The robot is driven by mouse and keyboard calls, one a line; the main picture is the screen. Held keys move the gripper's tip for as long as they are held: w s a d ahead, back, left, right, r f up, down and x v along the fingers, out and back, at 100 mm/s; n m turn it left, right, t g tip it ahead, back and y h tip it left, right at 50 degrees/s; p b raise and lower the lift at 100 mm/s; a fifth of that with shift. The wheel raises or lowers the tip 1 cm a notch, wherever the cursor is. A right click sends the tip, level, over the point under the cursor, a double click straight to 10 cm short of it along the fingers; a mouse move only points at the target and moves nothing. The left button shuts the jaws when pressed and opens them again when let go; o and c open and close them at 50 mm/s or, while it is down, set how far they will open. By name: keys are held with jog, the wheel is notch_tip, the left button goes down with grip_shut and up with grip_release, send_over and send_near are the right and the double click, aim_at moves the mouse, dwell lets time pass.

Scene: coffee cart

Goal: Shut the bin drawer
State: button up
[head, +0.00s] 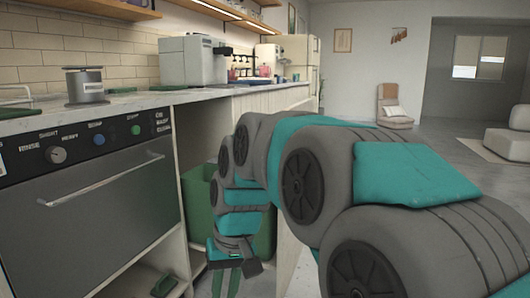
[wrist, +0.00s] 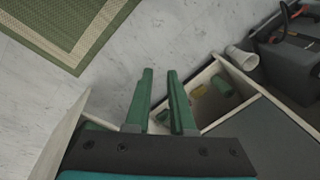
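The bin drawer stands pulled out under the counter in the head view. Its green bin (head: 199,205) shows behind my arm, and its pale front panel (head: 287,258) is partly hidden by the arm. A pale panel edge (wrist: 62,135), perhaps part of the drawer, shows at lower left in the wrist view. My gripper (head: 226,284) points down in front of the green bin in the head view.
A dark dishwasher front (head: 90,200) with a bar handle is left of the drawer. A cubby (wrist: 210,95) with small items lies right of the fingers. A white cup (wrist: 242,57) lies near a dark box (wrist: 290,50).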

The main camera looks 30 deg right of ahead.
jog(key=shift+m+t, duration=0.6)
jog(key=shift+t, duration=0.1)
jog(key=w+d+r, duration=0.1)
jog(key=w+r, duration=0.1)
jog(key=w+d+r, duration=0.2)
jog(key=w+d+r+p, duration=0.1)
jog(key=w+r, duration=0.1)
jog(key=w, duration=0.1)
jog(key=shift+w+d, duration=0.1)
jog(key=shift+d, duration=0.25)
grip_shut()
jog(key=w+d+r+m+t+p, duration=0.2)
jog(key=w+d+r, duration=0.5)
jog(key=d, duration=0.2)
jog(key=w+d+r+m+t+h+p, duration=0.15)
jog(key=d+r, duration=0.35)
jog(key=d, duration=0.7)
jog(key=w+d+r+m+t+h+p, duration=0.1)
jog(key=d+r+m+t+p, duration=0.2)
jog(key=d, duration=1)
jog(key=w+a+f+g+b, duration=0.1)
jog(key=w+a+f+b, duration=0.1)
jog(key=w+f, duration=0.4)
jog(key=shift+w+a+f, duration=0.3)
jog(key=shift+w+a, duration=0.15)
jog(key=shift+w, duration=1.2)
